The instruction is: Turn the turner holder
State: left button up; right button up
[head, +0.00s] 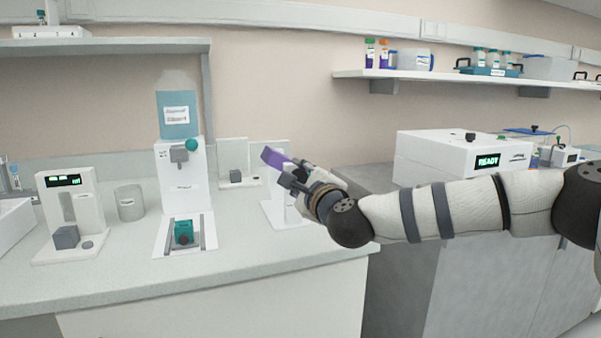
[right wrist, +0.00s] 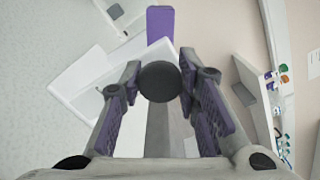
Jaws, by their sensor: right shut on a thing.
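The turner is a white stand (head: 277,213) on the bench's right end, partly hidden behind my right gripper. A purple piece (head: 273,157) sticks out up and left past my fingers; in the right wrist view the purple piece (right wrist: 160,22) lies beyond the knob. My right gripper (head: 292,178) reaches in from the right at the stand. In the right wrist view its two purple-padded fingers (right wrist: 160,88) are on either side of the round dark knob of the turner holder (right wrist: 160,80), shut on it. My left gripper is not in view.
A white press-like device (head: 183,185) with a green block stands to the left, with a grey cup (head: 130,203) and a display device (head: 68,215) farther left. A white READY box (head: 450,155) stands on the right counter behind my arm. The bench front is clear.

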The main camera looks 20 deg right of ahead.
jog(key=n, duration=0.2)
jog(key=n+p, duration=0.1)
jog(key=n, duration=0.1)
jog(key=n+p, duration=0.1)
jog(key=n, duration=0.1)
jog(key=shift+r+n, duration=0.3)
jog(key=shift+r, duration=0.05)
jog(key=n+p, duration=0.1)
jog(key=n, duration=0.1)
jog(key=shift+n, duration=0.4)
jog(key=n, duration=0.2)
jog(key=shift+n, duration=0.3)
jog(key=n, duration=0.2)
jog(key=shift+f+n+p, duration=0.2)
jog(key=shift+n+p, duration=0.1)
jog(key=shift+n, duration=0.1)
jog(key=n, duration=0.2)
jog(key=shift+n, duration=0.3)
pick_arm(q)
jog(key=w+r+t, duration=0.2)
jog(key=w+r, duration=0.2)
jog(key=w, duration=0.1)
jog(key=shift+r, duration=0.4)
pick_arm(e)
jog(key=n, duration=0.6)
jog(key=shift+n, duration=0.6)
jog(key=o, duration=1.2)
jog(key=shift+f, duration=0.1)
jog(key=shift+c, duration=0.2)
